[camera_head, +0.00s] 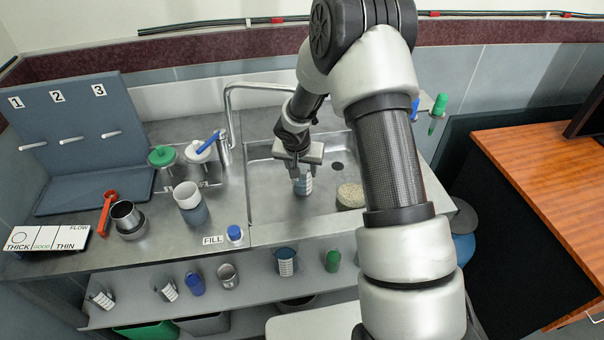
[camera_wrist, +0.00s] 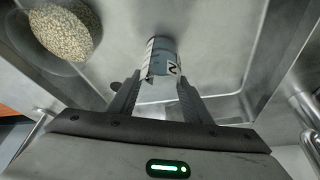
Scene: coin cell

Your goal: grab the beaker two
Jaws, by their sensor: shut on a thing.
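Beaker two (camera_wrist: 160,56) is a small grey-blue vessel with a white label bearing a dark 2, between my finger tips in the wrist view. In the head view the beaker (camera_head: 303,186) shows below my gripper (camera_head: 300,170), over the sink basin. My gripper, also in the wrist view (camera_wrist: 158,90), is shut on it with a finger on either side. I cannot tell whether the beaker's base touches the basin floor. Its far side is hidden.
The steel sink (camera_head: 262,205) surrounds the beaker, with a tap (camera_head: 229,100) at its left. A speckled round thing (camera_head: 350,195) sits close to the right. A white and grey cup (camera_head: 190,203) and blue-capped bottle (camera_head: 234,233) stand left. The lower shelf (camera_head: 130,312) holds several vessels.

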